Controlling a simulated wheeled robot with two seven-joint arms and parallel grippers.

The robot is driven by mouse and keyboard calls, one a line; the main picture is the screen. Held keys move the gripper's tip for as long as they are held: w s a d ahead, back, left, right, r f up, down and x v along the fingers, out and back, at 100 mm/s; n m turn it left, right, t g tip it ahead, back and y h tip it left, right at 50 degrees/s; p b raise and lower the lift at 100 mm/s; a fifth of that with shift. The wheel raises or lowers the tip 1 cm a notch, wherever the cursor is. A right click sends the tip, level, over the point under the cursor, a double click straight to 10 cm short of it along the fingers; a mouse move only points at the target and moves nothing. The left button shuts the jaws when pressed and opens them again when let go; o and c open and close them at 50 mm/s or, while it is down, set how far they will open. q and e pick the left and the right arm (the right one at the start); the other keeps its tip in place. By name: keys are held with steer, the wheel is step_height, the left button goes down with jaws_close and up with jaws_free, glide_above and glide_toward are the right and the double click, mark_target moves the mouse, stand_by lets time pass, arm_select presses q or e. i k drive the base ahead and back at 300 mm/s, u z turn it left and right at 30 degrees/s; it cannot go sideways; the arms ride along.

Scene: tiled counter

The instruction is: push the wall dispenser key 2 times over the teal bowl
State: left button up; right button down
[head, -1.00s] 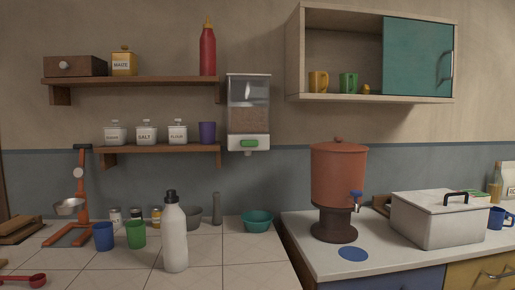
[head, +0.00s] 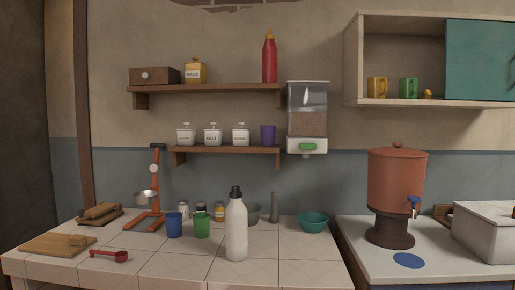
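The wall dispenser (head: 307,112) hangs on the wall right of the shelves. It has a clear hopper with brown grainy contents and a white base. Its green key (head: 307,147) is on the front of that base, with a small spout below. The teal bowl (head: 313,222) stands on the tiled counter below the dispenser, near the counter's back right. Its inside looks empty from here. Neither of my grippers is in the head view.
A white bottle (head: 236,230) stands in front and left of the bowl. A grey pestle-like object (head: 275,207) and a grey bowl (head: 252,213) are left of it. A clay water urn (head: 396,195) stands on the right counter, across a gap. Counter in front of the teal bowl is clear.

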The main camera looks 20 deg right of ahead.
mark_target(301, 146)
steer(key=u, duration=0.45)
steer(key=i, duration=0.6)
steer(key=z, duration=1.25)
